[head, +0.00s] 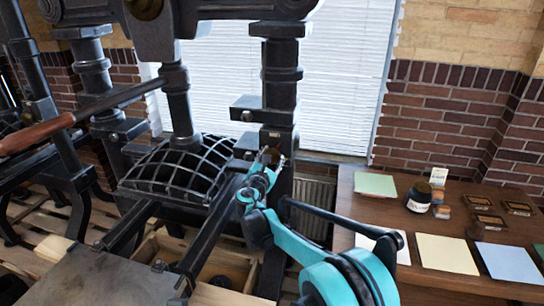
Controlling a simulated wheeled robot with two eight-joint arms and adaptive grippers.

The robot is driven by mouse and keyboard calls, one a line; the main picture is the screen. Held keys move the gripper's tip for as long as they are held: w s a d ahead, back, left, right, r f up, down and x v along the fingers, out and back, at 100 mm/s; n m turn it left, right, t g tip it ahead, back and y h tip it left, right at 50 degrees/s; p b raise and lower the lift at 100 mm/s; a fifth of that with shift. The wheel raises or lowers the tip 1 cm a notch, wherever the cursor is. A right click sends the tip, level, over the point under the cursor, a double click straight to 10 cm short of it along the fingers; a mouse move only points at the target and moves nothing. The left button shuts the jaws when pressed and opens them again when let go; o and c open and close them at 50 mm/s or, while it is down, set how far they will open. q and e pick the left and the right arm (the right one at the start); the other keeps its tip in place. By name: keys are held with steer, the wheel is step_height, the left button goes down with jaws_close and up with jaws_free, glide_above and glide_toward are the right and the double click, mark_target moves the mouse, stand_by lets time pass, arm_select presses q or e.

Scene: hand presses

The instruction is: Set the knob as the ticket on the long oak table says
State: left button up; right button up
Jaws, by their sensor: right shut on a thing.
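A dark hand press (283,90) fills the left and middle of the head view. My right gripper (272,157) reaches up to the press's right column and is shut on a small brownish knob, mostly hidden between its fingers. The knob's setting cannot be read. The oak table (349,212) stands at the right, against the brick wall. A small pale upright card (438,177), which looks like the ticket, stands near its back; its writing is too small to read. My left gripper is not in view.
The table bears a green sheet (375,184), a cream sheet (446,254), a blue sheet (509,263), a dark jar (419,197) and several small dark blocks. A wooden press handle (40,133) juts in at left. A radiator (315,208) stands behind my right arm.

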steer(key=m, duration=0.4)
steer(key=shift+a+r+m+p, duration=0.1)
steer(key=shift+m+p, duration=0.2)
steer(key=m, duration=0.4)
steer(key=shift+m, duration=0.3)
steer(key=m, duration=0.4)
steer(key=shift+r+p, duration=0.1)
steer(key=shift+p, duration=0.3)
steer(key=shift+m, duration=2.5)
steer(key=o, duration=1.2)
steer(key=shift+c, duration=0.2)
